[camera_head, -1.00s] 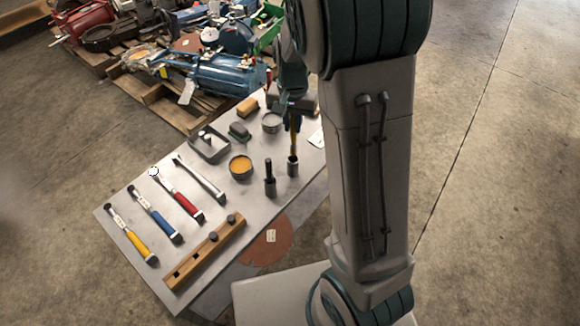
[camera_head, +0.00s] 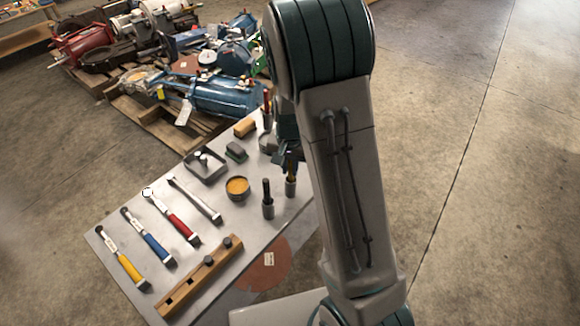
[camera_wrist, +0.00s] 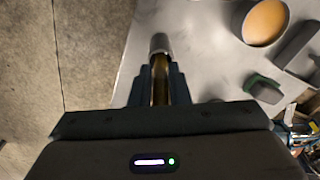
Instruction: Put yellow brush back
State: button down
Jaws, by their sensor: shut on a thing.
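The yellow brush (camera_head: 291,168) stands about upright at the right side of the table. Its lower end meets the mouth of a small grey cup (camera_head: 290,187); I cannot tell how deep it sits. My gripper (camera_head: 288,158) is shut on the brush, just above the cup, and is partly hidden by my arm. In the wrist view the handle (camera_wrist: 160,88) runs between the fingers (camera_wrist: 160,80) toward the grey cup (camera_wrist: 160,43).
A second cup (camera_head: 268,210) with a black-handled tool stands close at left. An orange-filled tin (camera_head: 238,188), a grey tray (camera_head: 205,167), several hammer-like tools and a wooden rack (camera_head: 200,277) share the table. A loaded pallet (camera_head: 150,115) lies behind.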

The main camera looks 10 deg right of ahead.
jog(key=shift+f, duration=0.15)
jog(key=c, duration=1.3)
grip_release()
jog(key=shift+c, duration=0.2)
notch_tip(320, 180, up, 12)
jog(key=p, duration=0.3)
jog(key=s+r+n, duration=0.2)
jog(key=s+r, duration=0.1)
jog(key=s, duration=0.6)
jog(key=s+r+n+t, duration=0.1)
jog(key=s+r+n, duration=0.2)
jog(key=s, duration=0.7)
jog(key=shift+s+d+r+n, duration=0.3)
jog(key=shift+d+r, duration=0.1)
jog(key=shift+r, duration=0.1)
